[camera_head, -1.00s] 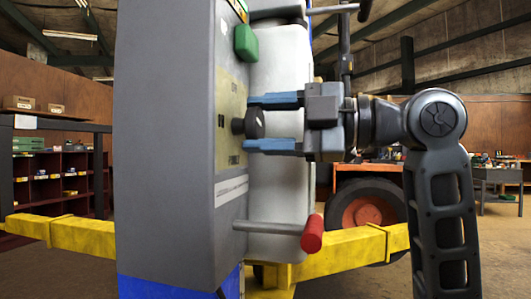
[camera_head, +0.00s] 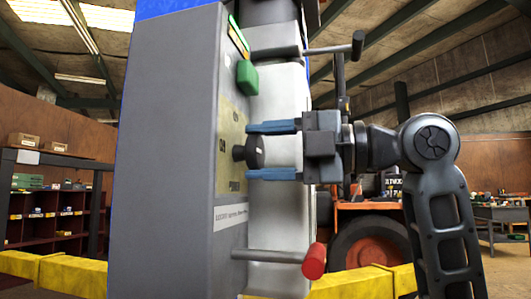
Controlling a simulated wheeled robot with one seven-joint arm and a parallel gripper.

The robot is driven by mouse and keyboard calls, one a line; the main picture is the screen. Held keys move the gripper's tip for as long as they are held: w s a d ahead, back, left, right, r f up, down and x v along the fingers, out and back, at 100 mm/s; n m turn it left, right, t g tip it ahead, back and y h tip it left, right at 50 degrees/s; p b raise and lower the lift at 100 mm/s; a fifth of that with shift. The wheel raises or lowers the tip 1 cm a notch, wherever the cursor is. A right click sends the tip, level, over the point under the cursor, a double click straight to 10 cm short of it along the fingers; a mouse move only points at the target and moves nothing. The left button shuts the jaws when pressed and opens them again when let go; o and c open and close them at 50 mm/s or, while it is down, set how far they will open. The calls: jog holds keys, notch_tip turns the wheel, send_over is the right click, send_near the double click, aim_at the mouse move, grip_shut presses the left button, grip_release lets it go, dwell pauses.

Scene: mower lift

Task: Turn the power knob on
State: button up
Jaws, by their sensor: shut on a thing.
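The black power knob (camera_head: 252,152) sticks out from the right-facing side of a tall grey control box (camera_head: 165,150). The panel around it bears small lettering that is hard to read. My gripper (camera_head: 250,151) reaches in from the right with its two blue fingers, one above and one below the knob. The fingers are shut on the knob, and their tips reach close to the panel. Which way the knob points cannot be made out.
A green button (camera_head: 247,78) sits above the knob. A lever with a red end (camera_head: 314,261) juts out below, and a black-ended lever (camera_head: 357,45) above. A yellow beam (camera_head: 60,274) crosses below. An orange machine with a large tyre (camera_head: 372,250) stands behind my arm.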

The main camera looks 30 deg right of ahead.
jog(key=shift+f, duration=0.1)
jog(key=o, duration=1)
jog(key=v, duration=0.7)
jog(key=shift+s+d+p, duration=0.3)
jog(key=shift+s+p, duration=0.05)
jog(key=shift+p, duration=0.05)
